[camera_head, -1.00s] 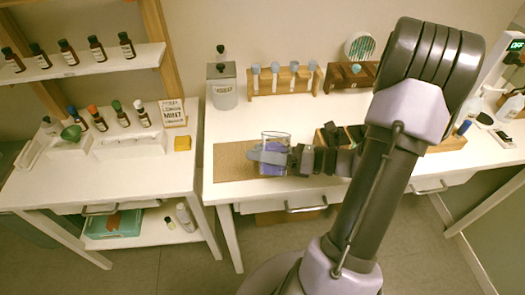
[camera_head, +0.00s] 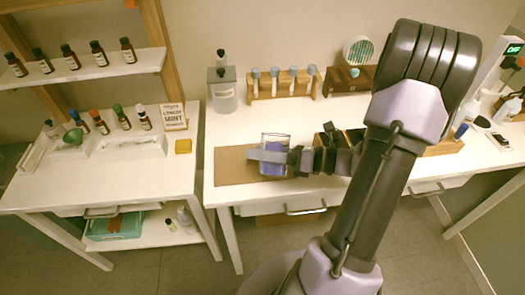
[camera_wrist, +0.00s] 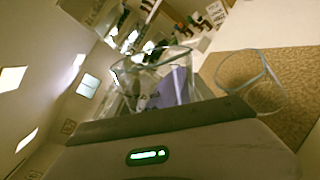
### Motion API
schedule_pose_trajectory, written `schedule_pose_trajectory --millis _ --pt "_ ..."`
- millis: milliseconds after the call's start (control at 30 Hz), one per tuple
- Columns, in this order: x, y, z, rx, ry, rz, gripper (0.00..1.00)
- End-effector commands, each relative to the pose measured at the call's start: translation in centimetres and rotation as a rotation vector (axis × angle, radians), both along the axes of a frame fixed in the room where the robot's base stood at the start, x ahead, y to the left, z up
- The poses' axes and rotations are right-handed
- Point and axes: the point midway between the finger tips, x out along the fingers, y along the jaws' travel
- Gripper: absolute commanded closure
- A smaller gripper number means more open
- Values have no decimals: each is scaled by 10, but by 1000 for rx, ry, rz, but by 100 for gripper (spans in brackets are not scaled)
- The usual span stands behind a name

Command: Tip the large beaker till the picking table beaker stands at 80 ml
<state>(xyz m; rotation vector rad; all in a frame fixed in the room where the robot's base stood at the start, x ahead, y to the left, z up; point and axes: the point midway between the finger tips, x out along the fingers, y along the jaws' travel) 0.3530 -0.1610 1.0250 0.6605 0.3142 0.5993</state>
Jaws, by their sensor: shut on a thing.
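My gripper (camera_head: 268,156) is shut on a clear glass beaker (camera_wrist: 150,80) with violet liquid, over the brown mat. In the wrist view this beaker leans relative to the table, and its liquid (camera_wrist: 175,90) lies toward its right side. A second clear glass beaker (camera_wrist: 262,88) is just right of it at the mat; its contents and level cannot be read. In the head view the glass and violet liquid (camera_head: 273,171) show behind and below the fingers, and the two beakers cannot be told apart there.
The brown mat (camera_head: 229,167) lies on the white table. A left table (camera_head: 95,180) holds small bottles and a yellow block (camera_head: 183,146).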

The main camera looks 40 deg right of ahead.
Motion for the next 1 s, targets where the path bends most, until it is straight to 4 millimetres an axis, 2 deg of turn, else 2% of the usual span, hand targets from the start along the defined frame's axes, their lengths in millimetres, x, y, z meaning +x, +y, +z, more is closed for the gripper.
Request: schedule_pose_trajectory --millis 567,1000 --pt "1 -1 5 57 54 0 95" --pt "0 0 -1 161 154 1 95"
